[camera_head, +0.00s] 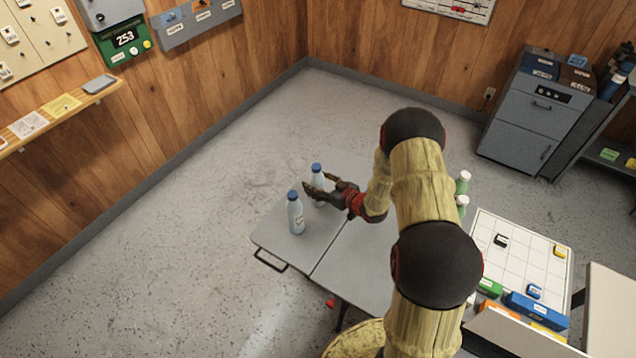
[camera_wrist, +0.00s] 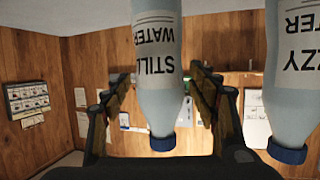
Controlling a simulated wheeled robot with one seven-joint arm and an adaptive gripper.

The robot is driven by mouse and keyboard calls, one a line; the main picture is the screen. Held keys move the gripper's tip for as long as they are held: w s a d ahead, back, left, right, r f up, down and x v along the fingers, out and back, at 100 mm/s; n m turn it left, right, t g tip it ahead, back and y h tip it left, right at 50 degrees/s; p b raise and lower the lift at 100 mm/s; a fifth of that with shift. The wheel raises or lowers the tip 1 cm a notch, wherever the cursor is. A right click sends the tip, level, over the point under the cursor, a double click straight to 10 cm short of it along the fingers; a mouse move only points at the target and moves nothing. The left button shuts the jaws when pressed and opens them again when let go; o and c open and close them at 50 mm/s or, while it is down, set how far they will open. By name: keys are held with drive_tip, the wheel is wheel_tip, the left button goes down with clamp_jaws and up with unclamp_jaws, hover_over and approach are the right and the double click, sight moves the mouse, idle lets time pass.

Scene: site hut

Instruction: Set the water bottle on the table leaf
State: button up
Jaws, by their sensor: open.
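The still water bottle (camera_head: 317,173), clear with a blue cap, stands upright on the left table leaf (camera_head: 272,240), its lower part partly hidden by my gripper (camera_head: 320,185). In the wrist view, which is upside down, this bottle (camera_wrist: 158,85) reads "STILL WATER" and sits between my open fingers (camera_wrist: 160,100). No firm contact shows on it. A second blue-capped bottle (camera_head: 295,214) stands nearer the front of the leaf, just beside my gripper. In the wrist view its label (camera_wrist: 295,70) shows "ZZY" and part of "WATER".
Two green bottles with white caps (camera_head: 463,183) stand beyond my arm at the right. A white grid board (camera_head: 520,245) with small coloured blocks lies farther right. A handle (camera_head: 270,261) hangs at the leaf's front edge. The leaf's front left is bare.

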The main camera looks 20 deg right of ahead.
drive_tip(key=shift+r, duration=0.1)
drive_tip(key=shift+s+r, duration=0.1)
drive_tip(key=p+v, duration=0.2)
drive_tip(key=v, duration=1)
drive_tip(key=w+d+r+g+h, duration=0.1)
drive_tip(key=w+r+h, duration=0.1)
drive_tip(key=r, duration=0.5)
drive_tip(key=w+d+r+g+h, duration=0.1)
drive_tip(key=w+r+h, duration=0.15)
drive_tip(key=r, duration=0.45)
drive_tip(key=s+a+r+m+g+h, duration=0.25)
drive_tip(key=s+r, duration=0.35)
drive_tip(key=r, duration=0.5)
drive_tip(key=s+a+r+g+y, duration=0.1)
drive_tip(key=s+a+r, duration=0.2)
drive_tip(key=s+a, duration=0.2)
drive_tip(key=s+a+r+g, duration=0.1)
drive_tip(key=s+a+r, duration=0.2)
drive_tip(key=s, duration=0.9)
drive_tip(key=s+a+r+m+g+y, duration=0.1)
drive_tip(key=s+a+r, duration=0.2)
drive_tip(key=s+a, duration=0.5)
drive_tip(key=shift+s+a+y, duration=0.2)
drive_tip(key=shift+s+y, duration=0.1)
drive_tip(key=shift+s, duration=0.4)
